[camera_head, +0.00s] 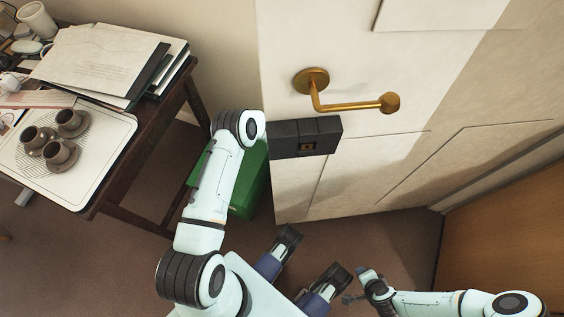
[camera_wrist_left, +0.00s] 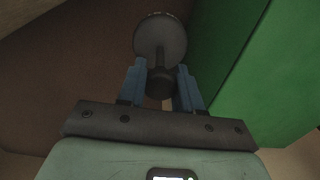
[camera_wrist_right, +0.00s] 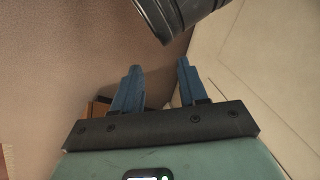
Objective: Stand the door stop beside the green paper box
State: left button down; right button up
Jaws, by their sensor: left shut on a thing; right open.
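The door stop (camera_wrist_left: 160,40) is a dark grey piece with a round disc, a narrow stem and a knob. My left gripper (camera_wrist_left: 161,72) is shut on it at the knob end. The left wrist view shows the green paper box (camera_wrist_left: 235,75) close to the right of the door stop. I cannot tell if the door stop touches the floor. In the head view the green box (camera_head: 250,185) is on the floor, partly behind my left arm, which also hides my left gripper and the door stop. My right gripper (camera_wrist_right: 158,78) is open and empty, away from the box.
A door with a brass handle (camera_head: 348,104) and dark lock box (camera_head: 306,138) stands right of the green box. A wooden table at left carries a white tray (camera_head: 98,172) with several cups, and papers (camera_head: 95,62). Brown floor (camera_head: 130,270) is clear in front of the table.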

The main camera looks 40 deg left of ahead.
pick_arm(q)
jog(key=shift+r, duration=0.55)
pick_arm(e)
jog(key=shift+s+a+r, duration=0.1)
jog(key=shift+s+r, duration=0.05)
jog(key=shift+s, duration=0.1)
pick_arm(q)
jog(key=shift+r, duration=0.15)
pick_arm(e)
jog(key=shift+r, duration=0.1)
